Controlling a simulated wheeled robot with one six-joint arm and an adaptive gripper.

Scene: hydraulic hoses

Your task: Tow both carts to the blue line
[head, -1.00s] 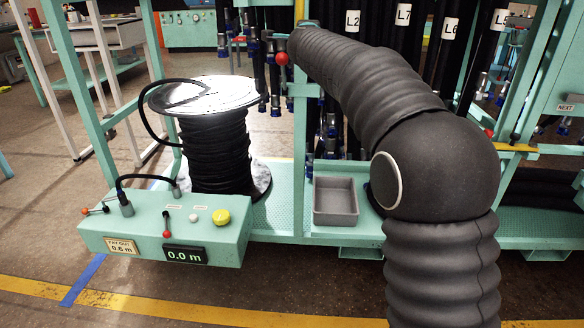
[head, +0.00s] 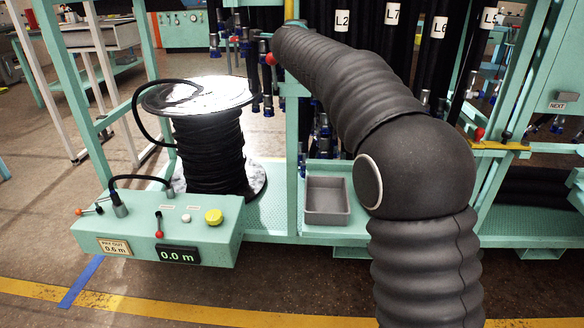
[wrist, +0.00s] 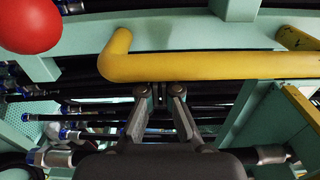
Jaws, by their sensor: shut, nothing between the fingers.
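A teal-framed cart (head: 291,195) carries a reel of black hose (head: 208,155) and a control box (head: 150,230). I cannot tell where one cart ends and another begins. A blue line (head: 82,281) lies on the floor at lower left, partly under the box's front. In the wrist view my gripper (wrist: 159,90) is shut and empty, its fingertips close to a yellow bar (wrist: 210,67) that bends at its left end. I cannot tell whether they touch. In the head view my dark arm reaches up and left, and the gripper is hidden.
Labelled black hoses (head: 388,60) hang at the back. A grey bin (head: 327,201) sits on the lower shelf. A red ball (wrist: 30,22) is left of the yellow bar. A yellow floor stripe (head: 200,312) crosses the front; the floor at lower left looks clear.

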